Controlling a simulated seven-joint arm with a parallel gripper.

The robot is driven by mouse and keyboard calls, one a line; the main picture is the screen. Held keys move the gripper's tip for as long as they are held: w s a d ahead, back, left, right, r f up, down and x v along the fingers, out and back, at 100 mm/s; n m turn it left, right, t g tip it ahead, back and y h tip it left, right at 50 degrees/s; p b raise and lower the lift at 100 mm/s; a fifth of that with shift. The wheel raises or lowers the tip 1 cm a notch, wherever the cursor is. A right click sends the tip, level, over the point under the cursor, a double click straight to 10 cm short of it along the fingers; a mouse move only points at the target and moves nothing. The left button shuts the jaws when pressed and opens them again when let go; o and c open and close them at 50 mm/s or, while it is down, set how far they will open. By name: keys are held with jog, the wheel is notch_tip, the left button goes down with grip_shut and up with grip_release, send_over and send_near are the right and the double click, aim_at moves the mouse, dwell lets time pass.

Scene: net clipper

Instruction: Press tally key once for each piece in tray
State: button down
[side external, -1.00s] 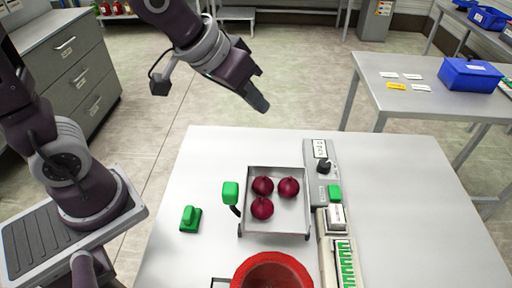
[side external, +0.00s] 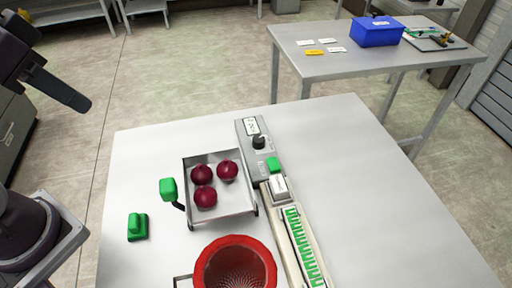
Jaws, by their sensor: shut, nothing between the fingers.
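A shallow metal tray (side external: 236,207) on the white table holds three dark red onions, one at the upper left (side external: 202,174), one at the upper right (side external: 228,170) and one below (side external: 206,197). A green key-like block on a dark base (side external: 137,226) stands left of the tray. A grey console (side external: 248,141) with a black knob and a green button (side external: 273,164) runs along the tray's right side. I cannot tell which green part is the tally key. My gripper (side external: 82,104) is shut and empty at the upper left, away from the tray and both green parts.
A green-topped lever (side external: 168,188) rises at the tray's left edge. A red mesh-bottomed bowl (side external: 236,262) stands in front. A rail with green clips (side external: 303,248) runs down the right. The table's right side (side external: 365,200) is clear. A side table (side external: 350,62) holds a blue bin (side external: 377,32).

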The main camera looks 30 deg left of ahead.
jog(key=w+d+r+m+g, duration=0.15)
jog(key=w+d, duration=0.25)
jog(key=w, duration=0.4)
jog(key=m+g, duration=0.4)
jog(key=m, duration=0.3)
send_over(273, 163)
notch_tip(273, 163, down, 12)
jog(key=shift+r+n+t, duration=0.15)
jog(key=shift+n+t, duration=0.1)
notch_tip(273, 163, down, 14)
